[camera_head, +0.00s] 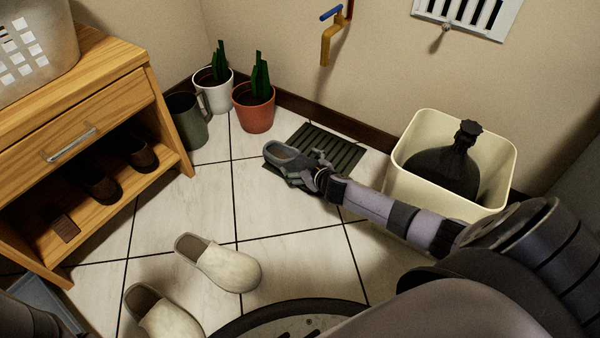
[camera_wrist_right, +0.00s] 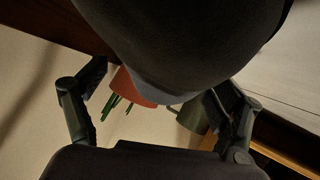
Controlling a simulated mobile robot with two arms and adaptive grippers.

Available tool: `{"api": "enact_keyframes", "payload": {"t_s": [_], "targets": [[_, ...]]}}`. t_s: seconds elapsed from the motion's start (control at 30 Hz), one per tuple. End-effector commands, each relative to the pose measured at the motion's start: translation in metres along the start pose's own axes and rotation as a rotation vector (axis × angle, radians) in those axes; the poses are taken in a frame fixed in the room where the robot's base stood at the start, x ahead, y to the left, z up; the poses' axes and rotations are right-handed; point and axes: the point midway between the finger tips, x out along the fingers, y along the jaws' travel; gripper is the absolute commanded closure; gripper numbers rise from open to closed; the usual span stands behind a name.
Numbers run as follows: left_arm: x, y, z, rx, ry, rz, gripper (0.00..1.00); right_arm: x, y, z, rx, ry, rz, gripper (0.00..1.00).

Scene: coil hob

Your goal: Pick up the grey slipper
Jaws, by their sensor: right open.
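The grey slipper (camera_head: 287,154) is at the tip of my right gripper (camera_head: 308,170), beside the drain grate. In the right wrist view the slipper (camera_wrist_right: 185,45) is a large dark rounded shape filling the upper middle. The fingers of my right gripper (camera_wrist_right: 158,108) stand wide apart to its left and right, so the jaws are open. I cannot tell whether the fingers touch the slipper or whether it rests on the floor. My left gripper does not show.
Two cream slippers (camera_head: 222,264) lie on the tiles. A wooden shoe cabinet (camera_head: 113,82) stands at left. A cream bin (camera_head: 437,193) is beside my right arm.

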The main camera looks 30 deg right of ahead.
Motion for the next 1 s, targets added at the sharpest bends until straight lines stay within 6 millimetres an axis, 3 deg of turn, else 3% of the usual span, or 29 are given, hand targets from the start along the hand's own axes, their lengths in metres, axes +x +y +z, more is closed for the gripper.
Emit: {"api": "enact_keyframes", "payload": {"t_s": [0.17,0.9,1.0], "targets": [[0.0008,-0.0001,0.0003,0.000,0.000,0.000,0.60,-0.0006,0.0000,-0.0002,0.000,-0.001,0.000,0.14],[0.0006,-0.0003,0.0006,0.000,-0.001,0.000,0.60,-0.0006,0.0005,0.0004,-0.001,-0.002,0.001,0.63],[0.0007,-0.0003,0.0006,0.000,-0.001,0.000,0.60,-0.0006,0.0007,-0.0002,-0.001,-0.001,0.001,0.64]]}}
